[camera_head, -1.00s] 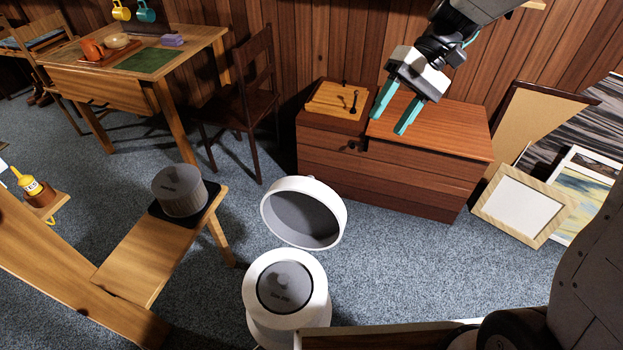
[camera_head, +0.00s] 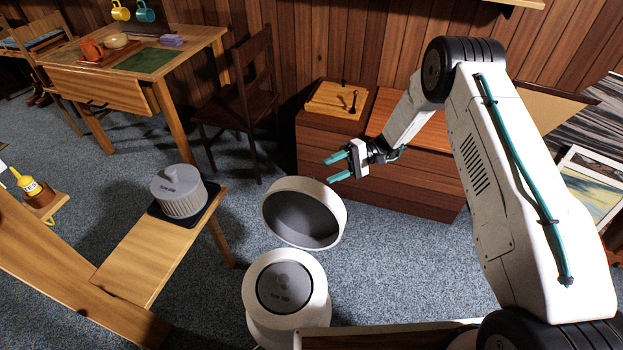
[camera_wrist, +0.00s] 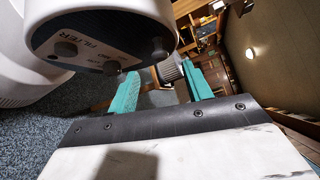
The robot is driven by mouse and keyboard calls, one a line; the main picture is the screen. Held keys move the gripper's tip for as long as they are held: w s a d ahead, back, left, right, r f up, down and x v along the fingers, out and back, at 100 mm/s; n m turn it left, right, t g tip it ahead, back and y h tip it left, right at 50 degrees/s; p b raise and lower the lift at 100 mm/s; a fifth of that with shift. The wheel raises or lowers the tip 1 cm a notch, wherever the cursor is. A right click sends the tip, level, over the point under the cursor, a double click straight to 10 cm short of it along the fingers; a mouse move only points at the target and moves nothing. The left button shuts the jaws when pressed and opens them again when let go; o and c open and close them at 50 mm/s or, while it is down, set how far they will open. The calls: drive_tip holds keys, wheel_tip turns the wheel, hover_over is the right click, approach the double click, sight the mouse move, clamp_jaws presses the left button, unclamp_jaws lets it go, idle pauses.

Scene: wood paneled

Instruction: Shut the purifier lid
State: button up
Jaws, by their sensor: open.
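The white round purifier (camera_head: 287,318) stands on the carpet at the lower middle of the head view, with a dark disc-shaped insert (camera_head: 284,288) in its top. Its lid (camera_head: 336,215) is open, tilted up behind the body, with its dark hollow inside facing the front. My gripper (camera_head: 330,169) is open and empty, above and just behind the lid's upper right rim, fingers pointing left, apart from it. In the wrist view a white round part with a dark face marked FILTER (camera_wrist: 110,55) fills the upper left, beside my teal fingers (camera_wrist: 163,88).
A grey ribbed cylinder (camera_head: 180,201) stands on a dark mat on a low wooden bench (camera_head: 145,255) left of the purifier. A wooden cabinet (camera_head: 415,185) is behind my gripper. Picture frames lean at the right; a table and chair stand at the back left.

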sight(314, 178)
drive_tip(key=x, duration=0.7)
drive_tip(key=shift+s+a, duration=0.15)
drive_tip(key=shift+a, duration=0.1)
clamp_jaws()
drive_tip(key=shift+s, duration=0.1)
